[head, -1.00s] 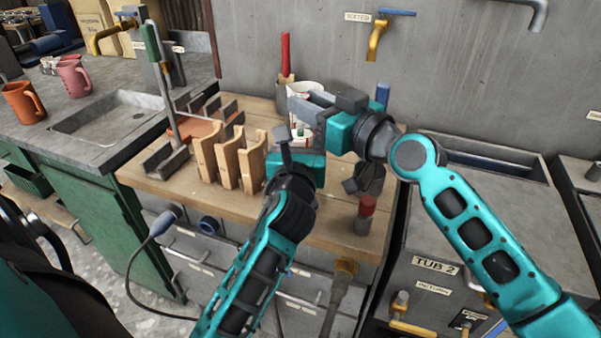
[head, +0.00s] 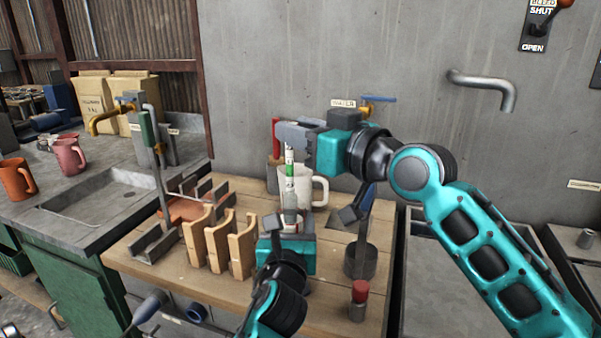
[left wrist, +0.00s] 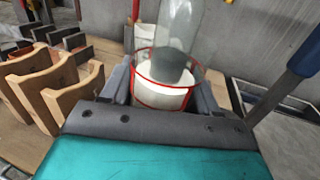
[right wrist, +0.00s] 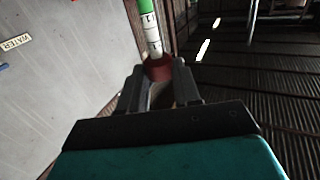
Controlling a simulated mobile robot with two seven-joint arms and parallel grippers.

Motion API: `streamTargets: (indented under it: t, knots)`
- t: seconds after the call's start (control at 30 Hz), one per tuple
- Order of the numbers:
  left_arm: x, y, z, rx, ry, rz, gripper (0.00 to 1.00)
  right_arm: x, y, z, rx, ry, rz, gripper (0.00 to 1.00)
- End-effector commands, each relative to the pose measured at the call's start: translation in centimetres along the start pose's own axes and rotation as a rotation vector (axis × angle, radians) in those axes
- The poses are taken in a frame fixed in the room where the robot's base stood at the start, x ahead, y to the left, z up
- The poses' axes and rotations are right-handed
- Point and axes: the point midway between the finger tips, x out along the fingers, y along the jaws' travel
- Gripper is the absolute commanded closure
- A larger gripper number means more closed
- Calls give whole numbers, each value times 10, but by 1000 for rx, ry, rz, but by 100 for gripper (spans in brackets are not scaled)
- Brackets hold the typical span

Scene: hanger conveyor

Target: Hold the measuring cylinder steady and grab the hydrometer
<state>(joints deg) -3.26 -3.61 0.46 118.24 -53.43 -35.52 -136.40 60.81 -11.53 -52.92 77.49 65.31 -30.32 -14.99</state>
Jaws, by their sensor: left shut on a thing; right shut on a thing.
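My right gripper (head: 287,136) is shut on the top of the hydrometer (head: 290,170), a slim upright stem with green, white and red bands. In the right wrist view the stem (right wrist: 150,30) extends from a dark red part between the fingers. My left gripper (head: 287,232) is low over the table, shut on the clear measuring cylinder (left wrist: 178,25). In the left wrist view its fingers flank a red ring around a white part. The cylinder stands below the right gripper, and whether the hydrometer's lower end is inside it cannot be told.
A white mug (head: 301,187) stands just behind. Wooden racks (head: 230,245) are to the left on the wooden table (head: 190,305). A dark cup (head: 360,261) and a red-topped piece (head: 358,298) stand to the right. A sink (head: 95,195) lies far left.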

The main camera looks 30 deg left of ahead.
Motion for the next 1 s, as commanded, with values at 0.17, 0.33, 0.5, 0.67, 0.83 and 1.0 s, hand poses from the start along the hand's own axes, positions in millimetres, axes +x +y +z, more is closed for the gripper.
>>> streamTargets:
  t: [0.17,0.33,0.5,0.67,0.83,1.0]
  knots:
    - [0,0,0,0,0,0,99,0,-1,-45,-4,2,0,100]
    - [0,0,0,0,0,0,99,0,-1,-68,-1,0,0,100]
    - [0,0,0,0,0,0,99,0,-1,-77,1,-1,0,100]
    - [0,0,0,0,0,0,99,0,-1,-77,1,-1,0,100]
    - [0,0,0,0,0,0,31,0,-1,-77,1,-1,0,100]
    - [0,0,0,0,0,0,15,0,-1,-77,1,-1,0,100]
